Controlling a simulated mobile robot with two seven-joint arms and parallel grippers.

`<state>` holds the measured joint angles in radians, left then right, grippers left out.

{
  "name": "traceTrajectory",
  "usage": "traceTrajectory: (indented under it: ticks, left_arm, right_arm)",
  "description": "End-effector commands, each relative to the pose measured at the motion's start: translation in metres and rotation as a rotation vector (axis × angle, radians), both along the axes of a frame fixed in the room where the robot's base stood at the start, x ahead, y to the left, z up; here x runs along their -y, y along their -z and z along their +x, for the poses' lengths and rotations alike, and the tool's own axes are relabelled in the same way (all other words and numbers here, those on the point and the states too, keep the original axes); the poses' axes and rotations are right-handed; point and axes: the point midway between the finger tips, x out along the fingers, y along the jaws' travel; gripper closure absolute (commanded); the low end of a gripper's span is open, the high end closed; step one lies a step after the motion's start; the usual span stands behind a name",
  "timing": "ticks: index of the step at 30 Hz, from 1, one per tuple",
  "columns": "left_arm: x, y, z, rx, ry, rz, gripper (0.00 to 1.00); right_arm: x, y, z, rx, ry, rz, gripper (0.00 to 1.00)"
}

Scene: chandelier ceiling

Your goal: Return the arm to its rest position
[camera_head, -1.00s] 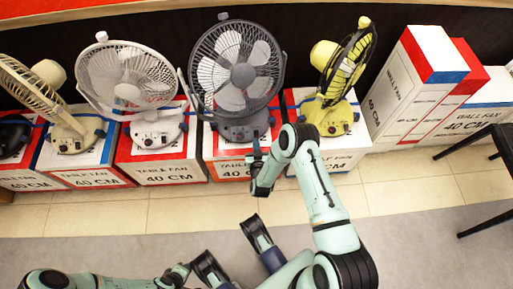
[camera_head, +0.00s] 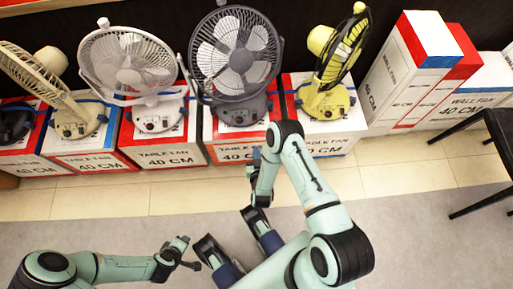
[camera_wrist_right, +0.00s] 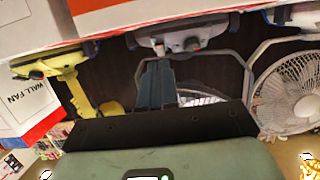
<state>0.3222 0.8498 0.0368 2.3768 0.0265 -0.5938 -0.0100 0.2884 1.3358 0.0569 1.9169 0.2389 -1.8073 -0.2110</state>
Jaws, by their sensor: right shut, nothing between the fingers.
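My right arm (camera_head: 318,190) reaches up from the lower right and bends sharply, with the forearm folded back to the left. My right gripper (camera_head: 257,157) is small in the head view, in front of the box under the dark grey fan. In the right wrist view its fingers (camera_wrist_right: 157,84) are together, with nothing between them. My left arm (camera_head: 120,268) lies low along the bottom left. My left gripper (camera_head: 181,254) is over the floor, apart from the boxes; its jaw gap is unclear.
A dark grey fan (camera_head: 237,60), white fan (camera_head: 127,60), yellow fan (camera_head: 335,70) and cream fan (camera_head: 45,85) stand on boxes along the back. Wall fan boxes (camera_head: 400,80) are at right, a black chair (camera_head: 495,150) at far right. Grey floor (camera_head: 425,230) is clear.

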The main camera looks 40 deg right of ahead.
Motion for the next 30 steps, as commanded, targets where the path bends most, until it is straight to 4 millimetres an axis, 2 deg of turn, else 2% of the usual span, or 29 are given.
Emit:
traceTrajectory:
  ticks: [13,17,19,23,30]
  left_arm:
    - [0.0,0.0,0.0,0.0,0.0,0.0,0.57]
    - [0.0,0.0,0.0,0.0,0.0,0.0,0.57]
    - [0.0,0.0,0.0,0.0,0.0,0.0,0.57]
    - [0.0,0.0,0.0,0.0,0.0,0.0,0.57]
    - [0.0,0.0,0.0,0.0,0.0,0.0,0.57]
  right_arm:
    - [-0.001,0.001,0.001,-0.019,-0.009,0.021,1.0]
    - [-0.007,0.008,-0.001,-0.125,-0.056,0.134,1.0]
    - [-0.016,0.014,-0.007,-0.228,-0.098,0.234,1.0]
    - [-0.038,0.019,-0.036,-0.448,-0.173,0.425,1.0]
    - [-0.075,0.004,-0.113,-0.811,-0.258,0.679,1.0]
